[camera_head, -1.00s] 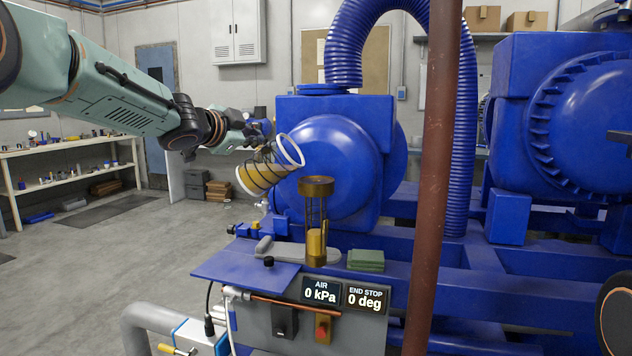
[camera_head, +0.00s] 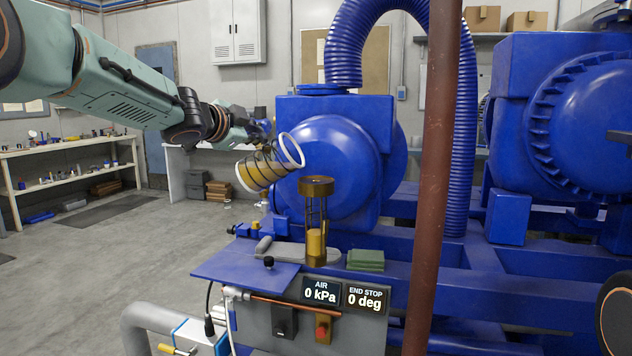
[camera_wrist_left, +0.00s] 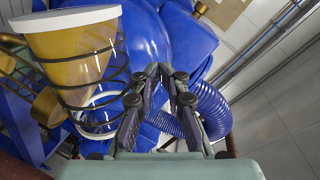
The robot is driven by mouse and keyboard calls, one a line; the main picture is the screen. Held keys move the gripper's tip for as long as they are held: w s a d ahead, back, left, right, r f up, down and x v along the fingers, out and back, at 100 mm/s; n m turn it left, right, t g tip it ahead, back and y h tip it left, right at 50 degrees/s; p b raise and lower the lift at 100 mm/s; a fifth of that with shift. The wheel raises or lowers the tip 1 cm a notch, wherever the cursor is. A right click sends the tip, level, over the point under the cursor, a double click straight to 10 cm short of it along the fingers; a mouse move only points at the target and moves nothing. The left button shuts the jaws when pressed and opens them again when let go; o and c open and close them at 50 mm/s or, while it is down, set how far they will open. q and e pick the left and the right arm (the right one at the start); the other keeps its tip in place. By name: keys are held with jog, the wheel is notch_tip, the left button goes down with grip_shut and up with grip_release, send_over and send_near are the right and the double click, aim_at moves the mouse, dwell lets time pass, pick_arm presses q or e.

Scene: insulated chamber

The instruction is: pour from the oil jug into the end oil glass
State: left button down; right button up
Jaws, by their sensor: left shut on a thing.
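The oil jug (camera_head: 264,172), a pale yellow cylinder with a white rim and dark wire coils, is tilted, its open rim toward the upper right. My left gripper (camera_head: 262,128) is shut on the jug and holds it in the air. The wrist view shows the jug (camera_wrist_left: 80,62) at the left and the gripper's dark fingers (camera_wrist_left: 167,74) in the middle; the exact contact is unclear. The end oil glass (camera_head: 316,240) stands below and right of the jug, upright, with a brass cup on top and yellow inside low down. No stream shows. My right gripper is out of view.
A rusty vertical pipe (camera_head: 435,180) stands right of the glass. A large blue machine (camera_head: 335,165) is behind. Green pads (camera_head: 366,260) lie right of the glass, above displays reading 0 kPa and 0 deg. A blue plate (camera_head: 235,268) lies at the left.

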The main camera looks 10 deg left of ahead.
pick_arm(q)
jog(key=shift+d+r+m+y, duration=0.4)
jog(key=shift+d+r+m, duration=0.25)
jog(key=shift+r, duration=0.25)
dwell(3.9)
jog(key=shift+s+a+f+n+h, duration=0.1)
jog(key=shift+a+f+n+h, duration=0.1)
jog(key=shift+a+f+n, duration=0.35)
jog(key=shift+a+f+n+h, duration=0.2)
jog(key=shift+a+f+n, duration=0.15)
jog(key=shift+f, duration=0.25)
jog(key=shift+a+f, duration=0.1)
jog(key=shift+a, duration=0.1)
jog(key=shift+a+n, duration=0.1)
jog(key=shift+n, duration=0.55)
jog(key=shift+a+f+n+h, duration=0.15)
jog(key=shift+f+n+h, duration=0.15)
jog(key=shift+f, duration=0.05)
jog(key=a+f+n+t+h, duration=0.1)
jog(key=a+f+n+t, duration=0.1)
jog(key=a+f+n, duration=0.4)
notch_tip(320, 180, down, 5)
jog(key=shift+a+n+h, duration=0.25)
jog(key=shift+n+h, duration=0.05)
jog(key=shift+n, duration=0.6)
jog(key=shift+d+r, duration=0.1)
